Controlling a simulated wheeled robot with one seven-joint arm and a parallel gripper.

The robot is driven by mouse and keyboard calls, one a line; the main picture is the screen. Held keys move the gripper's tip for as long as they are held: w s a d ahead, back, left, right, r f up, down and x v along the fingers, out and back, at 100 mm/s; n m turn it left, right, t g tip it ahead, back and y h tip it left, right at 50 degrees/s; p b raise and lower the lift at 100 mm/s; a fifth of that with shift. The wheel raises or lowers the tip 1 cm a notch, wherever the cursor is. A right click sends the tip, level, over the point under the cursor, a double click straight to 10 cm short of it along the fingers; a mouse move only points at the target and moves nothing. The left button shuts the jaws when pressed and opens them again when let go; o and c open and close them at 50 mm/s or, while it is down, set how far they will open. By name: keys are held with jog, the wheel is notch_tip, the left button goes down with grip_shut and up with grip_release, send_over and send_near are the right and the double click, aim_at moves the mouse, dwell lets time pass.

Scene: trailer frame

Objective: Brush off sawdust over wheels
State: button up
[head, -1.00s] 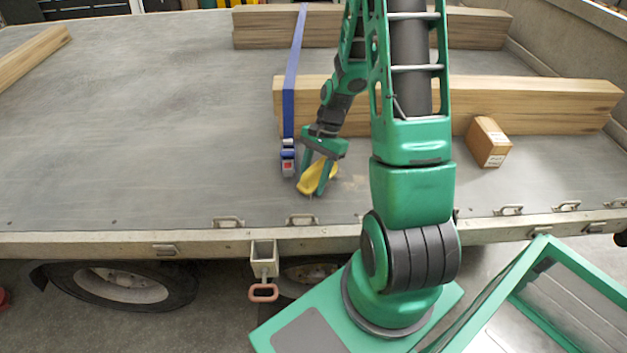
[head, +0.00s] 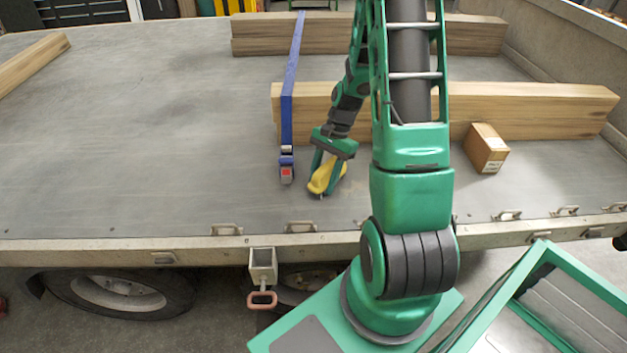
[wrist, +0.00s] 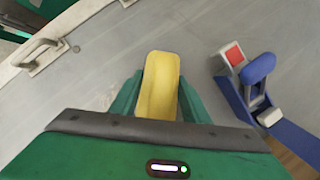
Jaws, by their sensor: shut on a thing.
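My gripper (head: 328,168) is shut on a yellow brush (head: 324,182), low over the grey trailer bed (head: 150,130) near its front edge. In the wrist view the brush (wrist: 161,80) sits between the two green fingers; its bristles are hidden. I cannot tell whether it touches the bed. Two wheels show below the bed edge: the left wheel (head: 122,290) is mostly in view, and the other wheel (head: 312,277) is partly hidden by my base.
A blue strap (head: 290,100) with a ratchet buckle (head: 287,170) lies just left of my gripper. Wooden beams (head: 540,110) lie behind it, with a small cardboard box (head: 485,148) at right. Metal tie-down loops (head: 300,226) line the front edge.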

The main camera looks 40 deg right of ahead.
aim_at(307, 192)
jog(key=shift+s+d+f, duration=0.1)
jog(key=shift+s+d, duration=0.55)
jog(key=shift+d, duration=0.25)
jog(key=shift+s+d+f, duration=0.1)
jog(key=shift+s+d, duration=0.5)
jog(key=shift+d, duration=0.3)
jog(key=shift+s+d+r, duration=0.1)
jog(key=shift+s+d, duration=0.6)
jog(key=shift+d, duration=0.35)
jog(key=shift+s+d+f, duration=0.1)
jog(key=shift+s+d, duration=0.6)
jog(key=shift+d, duration=0.3)
jog(key=shift+s+d+r, duration=0.1)
jog(key=shift+s+d, duration=0.6)
jog(key=shift+d, duration=0.35)
jog(key=shift+a, duration=0.1)
jog(key=shift+w+a, duration=0.45)
jog(key=shift+a, duration=0.25)
jog(key=shift+w+a, duration=0.45)
jog(key=shift+a, duration=0.25)
jog(key=shift+w+a+r, duration=0.1)
jog(key=shift+w+a, duration=0.6)
jog(key=shift+a, duration=0.2)
jog(key=shift+w+a+r, duration=0.1)
jog(key=shift+w+a, duration=0.55)
jog(key=shift+a, duration=0.25)
